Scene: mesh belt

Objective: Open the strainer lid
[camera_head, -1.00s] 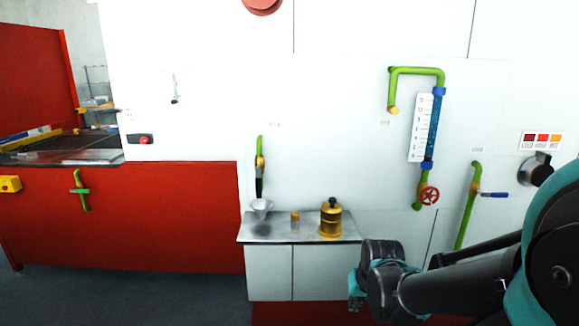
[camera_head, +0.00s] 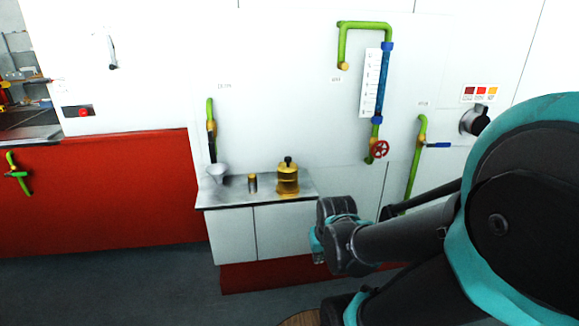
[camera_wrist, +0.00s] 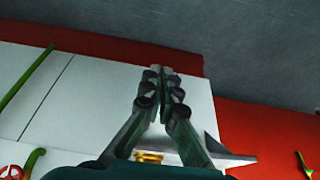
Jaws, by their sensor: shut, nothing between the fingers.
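A brass canister (camera_head: 288,180) with a black knob on top stands upright on the right part of a small metal shelf; I take it to be the strainer, with its lid seated on top. Part of a brass thing (camera_wrist: 150,157), likely the same canister, shows low in the wrist view, partly hidden by my gripper. My gripper (camera_wrist: 160,72) is shut and empty, its fingertips together. In the head view my gripper (camera_head: 318,245) hangs to the right of and lower than the shelf, apart from the canister.
The metal shelf (camera_head: 228,196) also holds a funnel (camera_head: 217,172) and a small brass cylinder (camera_head: 252,182). A green pipe with a blue gauge (camera_head: 383,80), a red handwheel (camera_head: 379,149) and a blue-handled valve (camera_head: 437,145) are on the white wall. Floor in front is clear.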

